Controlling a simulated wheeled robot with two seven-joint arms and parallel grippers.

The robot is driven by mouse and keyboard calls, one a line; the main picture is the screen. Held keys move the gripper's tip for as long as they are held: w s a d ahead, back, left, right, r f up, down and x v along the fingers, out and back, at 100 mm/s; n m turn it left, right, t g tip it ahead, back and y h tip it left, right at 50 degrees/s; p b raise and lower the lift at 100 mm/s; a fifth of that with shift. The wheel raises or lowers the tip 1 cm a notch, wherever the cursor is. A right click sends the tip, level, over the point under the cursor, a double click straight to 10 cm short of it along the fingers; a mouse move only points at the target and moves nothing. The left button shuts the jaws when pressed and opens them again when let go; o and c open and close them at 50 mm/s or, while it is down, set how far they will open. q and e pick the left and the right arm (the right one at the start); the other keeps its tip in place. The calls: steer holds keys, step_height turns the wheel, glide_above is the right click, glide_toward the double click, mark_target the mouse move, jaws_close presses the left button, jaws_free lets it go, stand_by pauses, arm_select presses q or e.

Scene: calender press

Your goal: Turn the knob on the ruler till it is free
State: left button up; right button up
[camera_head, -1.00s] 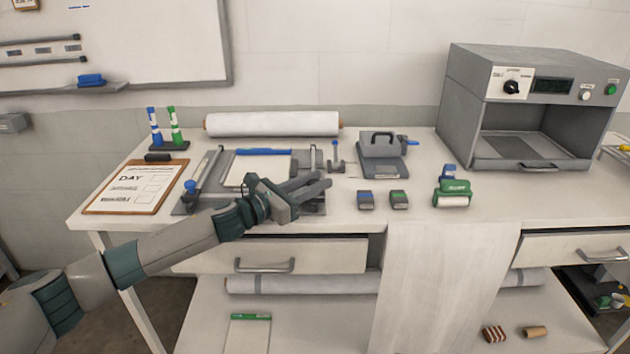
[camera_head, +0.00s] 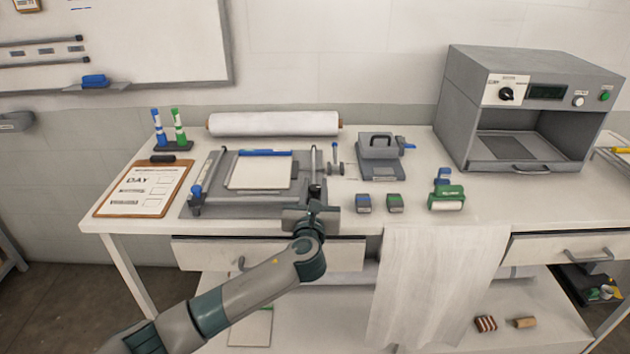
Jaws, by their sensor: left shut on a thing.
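A grey board (camera_head: 240,208) lies on the table with a pale sheet on it and a blue strip (camera_head: 266,152) along the sheet's far edge. Narrow upright-looking rulers or rails run along its left side (camera_head: 210,168) and right side (camera_head: 313,158). The left rail has a blue knob (camera_head: 197,191) at its near end. My left gripper (camera_head: 316,192) is at the near end of the right rail, shut on what appears to be the knob there. The gripper hides that knob, so its turn cannot be seen. My right gripper is not in view.
A small clamp-like stand (camera_head: 336,160) is close to the right of the gripper. A grey handled block (camera_head: 380,160), two small blocks and a green roller (camera_head: 446,198) stand further right. A clipboard (camera_head: 143,190) lies left. A white paper roll (camera_head: 274,123) lies behind.

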arm_select(q)
steer(key=n+y, duration=0.1)
steer(key=y, duration=0.1)
steer(key=shift+d+n+y, duration=0.15)
steer(key=shift+n+y, duration=0.75)
steer(key=shift+y, duration=0.3)
steer(key=shift+f+n+g+y, duration=0.1)
steer(key=shift+n+g+y, duration=0.25)
steer(key=shift+y, duration=0.25)
steer(key=shift+n+y, duration=0.55)
steer(key=shift+y, duration=0.15)
steer(key=n+g+y+b, duration=0.1)
steer(key=n+g+y, duration=0.1)
steer(key=y, duration=0.1)
steer(key=n+g+y+b, duration=0.2)
steer(key=y, duration=0.1)
steer(key=shift+n+b, duration=0.3)
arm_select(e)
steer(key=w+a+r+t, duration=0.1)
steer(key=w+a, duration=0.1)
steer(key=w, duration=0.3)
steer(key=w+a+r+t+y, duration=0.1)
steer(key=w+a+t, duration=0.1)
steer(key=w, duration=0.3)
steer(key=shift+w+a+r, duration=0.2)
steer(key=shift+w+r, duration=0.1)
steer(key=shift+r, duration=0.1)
arm_select(q)
steer(key=o, duration=1.1)
